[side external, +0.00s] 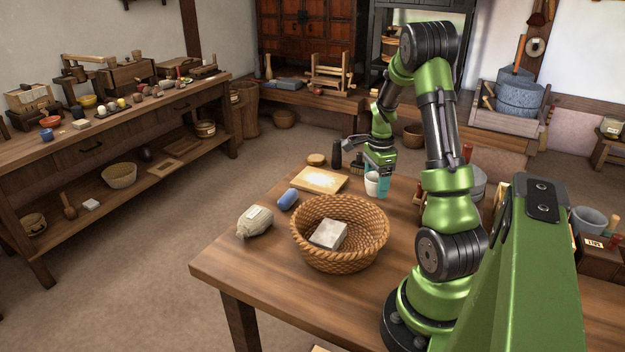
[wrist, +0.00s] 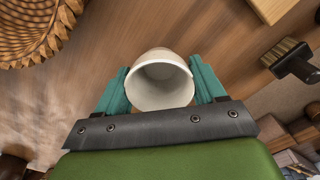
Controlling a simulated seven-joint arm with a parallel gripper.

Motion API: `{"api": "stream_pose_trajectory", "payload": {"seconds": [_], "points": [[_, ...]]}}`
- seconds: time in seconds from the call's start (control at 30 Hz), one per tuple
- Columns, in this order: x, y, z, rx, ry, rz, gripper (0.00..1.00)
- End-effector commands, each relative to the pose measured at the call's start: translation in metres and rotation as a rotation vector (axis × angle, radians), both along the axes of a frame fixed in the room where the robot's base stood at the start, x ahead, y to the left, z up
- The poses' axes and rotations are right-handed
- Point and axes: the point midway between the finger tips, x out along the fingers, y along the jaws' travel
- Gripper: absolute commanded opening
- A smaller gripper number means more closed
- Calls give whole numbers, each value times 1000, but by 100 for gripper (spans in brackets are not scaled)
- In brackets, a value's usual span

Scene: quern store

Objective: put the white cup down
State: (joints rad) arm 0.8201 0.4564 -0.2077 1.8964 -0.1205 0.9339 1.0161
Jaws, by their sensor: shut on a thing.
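The white cup (wrist: 158,82) is between the two teal fingers of my gripper (wrist: 160,90) in the wrist view, with its open mouth facing the camera. My gripper is shut on it. In the side view the cup (side external: 372,184) shows at my gripper (side external: 377,183) over the far part of the wooden table (side external: 250,268). The cup looks about upright there. I cannot tell whether its base touches the table.
A wicker basket (side external: 303,252) holding a pale block (side external: 329,234) stands nearer the front. A light board (side external: 319,180), a brush (wrist: 290,57), a dark bottle (side external: 337,154), a blue item (side external: 288,199) and a grey sack (side external: 254,222) surround it. Bare wood lies between basket and cup.

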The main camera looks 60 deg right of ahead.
Motion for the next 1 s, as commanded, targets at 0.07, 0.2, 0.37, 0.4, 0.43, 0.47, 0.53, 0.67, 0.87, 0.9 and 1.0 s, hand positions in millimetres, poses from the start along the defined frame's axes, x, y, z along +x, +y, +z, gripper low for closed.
{"api": "stream_pose_trajectory", "payload": {"seconds": [0.07,0.2,0.37,0.4,0.43,0.47,0.53,0.67,0.87,0.9,1.0], "points": [[0,0,-7,1,0,0,37],[0,1,-25,4,2,0,37],[0,0,-43,1,0,0,37],[0,0,-45,1,-1,0,37],[0,0,-45,0,-1,1,37],[1,0,-45,-1,-2,1,37],[1,0,-45,-1,-2,1,37],[1,0,-45,0,-1,1,37],[0,0,-48,-1,-1,2,84],[0,0,-48,-1,-1,2,91],[0,0,-47,-1,-1,2,95]]}}
